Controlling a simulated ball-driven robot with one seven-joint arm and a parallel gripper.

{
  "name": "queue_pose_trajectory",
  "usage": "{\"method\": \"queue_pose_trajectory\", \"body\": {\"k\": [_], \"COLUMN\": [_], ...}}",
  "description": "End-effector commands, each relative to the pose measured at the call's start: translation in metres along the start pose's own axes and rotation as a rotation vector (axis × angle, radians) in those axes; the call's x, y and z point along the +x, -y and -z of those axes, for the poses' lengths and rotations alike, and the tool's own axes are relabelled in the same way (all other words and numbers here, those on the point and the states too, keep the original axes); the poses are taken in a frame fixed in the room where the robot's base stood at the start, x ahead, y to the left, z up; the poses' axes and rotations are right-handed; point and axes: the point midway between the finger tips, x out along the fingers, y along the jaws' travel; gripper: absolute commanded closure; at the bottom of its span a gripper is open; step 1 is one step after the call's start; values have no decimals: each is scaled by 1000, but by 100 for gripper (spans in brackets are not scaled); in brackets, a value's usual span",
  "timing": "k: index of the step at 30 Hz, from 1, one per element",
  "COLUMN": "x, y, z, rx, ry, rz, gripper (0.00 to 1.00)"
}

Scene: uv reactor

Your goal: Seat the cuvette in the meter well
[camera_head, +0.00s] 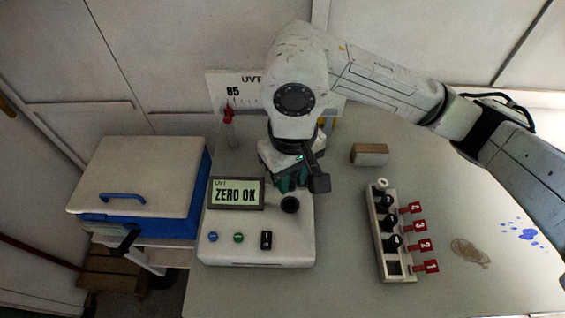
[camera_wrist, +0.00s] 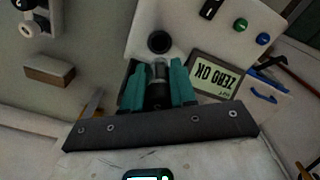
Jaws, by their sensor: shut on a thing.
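My gripper (camera_head: 291,184) is above the back of the white meter (camera_head: 258,247), whose display (camera_head: 235,195) reads ZERO OK. In the wrist view its teal fingers (camera_wrist: 158,88) are shut on a dark cuvette (camera_wrist: 159,72), which looks partly clear or grey toward its far end. The dark round meter well (camera_head: 290,204) is at the meter's right; it also shows in the wrist view (camera_wrist: 160,42), just past the cuvette's end. The cuvette appears outside the well, but the height gap is unclear. In the head view the fingers hide the cuvette.
A rack (camera_head: 408,277) to the right holds several capped vials beside red numbered tags; the slot by tag 1 looks empty. A brown block (camera_head: 370,154) lies behind it. A blue-and-white cooler (camera_head: 139,180) stands left. A stain (camera_head: 470,252) and blue spots mark the right tabletop.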

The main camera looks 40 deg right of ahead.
Motion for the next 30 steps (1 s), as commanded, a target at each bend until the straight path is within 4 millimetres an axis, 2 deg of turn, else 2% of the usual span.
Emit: {"method": "queue_pose_trajectory", "body": {"k": [15,30], "x": [5,41], "y": [0,0], "z": [0,0], "rx": [-1,0], "ry": [-4,-2], "rz": [-3,-1], "gripper": [100,100]}}
